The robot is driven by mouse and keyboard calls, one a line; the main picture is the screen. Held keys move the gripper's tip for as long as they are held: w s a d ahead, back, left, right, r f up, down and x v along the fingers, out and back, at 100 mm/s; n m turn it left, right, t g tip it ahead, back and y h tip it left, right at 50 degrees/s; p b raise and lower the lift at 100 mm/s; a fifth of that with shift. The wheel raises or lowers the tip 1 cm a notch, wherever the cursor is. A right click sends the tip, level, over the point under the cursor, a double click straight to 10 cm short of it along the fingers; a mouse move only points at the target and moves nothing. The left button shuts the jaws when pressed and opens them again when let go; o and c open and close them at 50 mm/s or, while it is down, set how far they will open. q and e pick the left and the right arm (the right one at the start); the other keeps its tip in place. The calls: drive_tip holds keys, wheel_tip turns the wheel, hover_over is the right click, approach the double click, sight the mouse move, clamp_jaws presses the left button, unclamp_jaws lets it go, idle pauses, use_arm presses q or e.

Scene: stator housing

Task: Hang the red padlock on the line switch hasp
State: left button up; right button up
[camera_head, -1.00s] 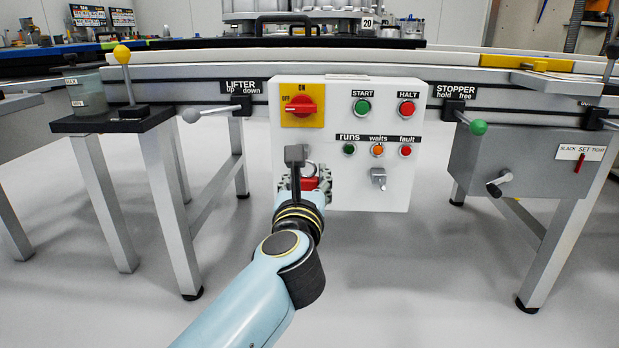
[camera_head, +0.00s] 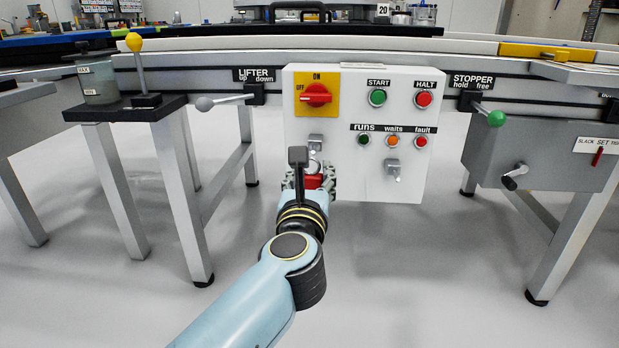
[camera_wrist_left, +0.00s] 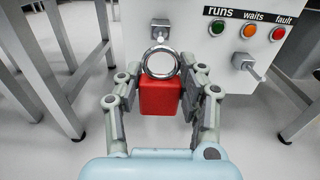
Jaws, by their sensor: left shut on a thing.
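The red padlock (camera_wrist_left: 160,97) is held upright between the fingers of my left gripper (camera_wrist_left: 160,100), with its silver shackle (camera_wrist_left: 160,62) upward. In the head view the padlock (camera_head: 313,182) is partly hidden by my left gripper (camera_head: 314,183) and wrist. A metal hasp (camera_head: 316,141) is on the white panel below the red rotary switch (camera_head: 316,95) on its yellow plate. In the left wrist view the hasp (camera_wrist_left: 160,30) appears just above the shackle's top, which overlaps its lower edge. I cannot tell whether they touch. My right gripper is not in view.
The white control box (camera_head: 350,115) carries buttons, lamps and a second metal bracket (camera_head: 393,167) below the waits lamp. The lifter lever (camera_head: 222,101) is to the left, the stopper lever (camera_head: 490,114) to the right. Open floor lies below the box.

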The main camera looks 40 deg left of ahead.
use_arm(q)
drive_tip(key=x, duration=0.5)
drive_tip(key=f+x, duration=0.1)
drive_tip(key=x, duration=0.2)
drive_tip(key=shift+w+a, duration=0.1)
drive_tip(key=shift+w, duration=0.1)
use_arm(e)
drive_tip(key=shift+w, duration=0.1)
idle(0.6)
use_arm(q)
drive_tip(key=o, duration=1.3)
drive_tip(key=shift+f, duration=0.1)
drive_tip(key=shift+s, duration=0.1)
drive_tip(key=shift+v, duration=2.1)
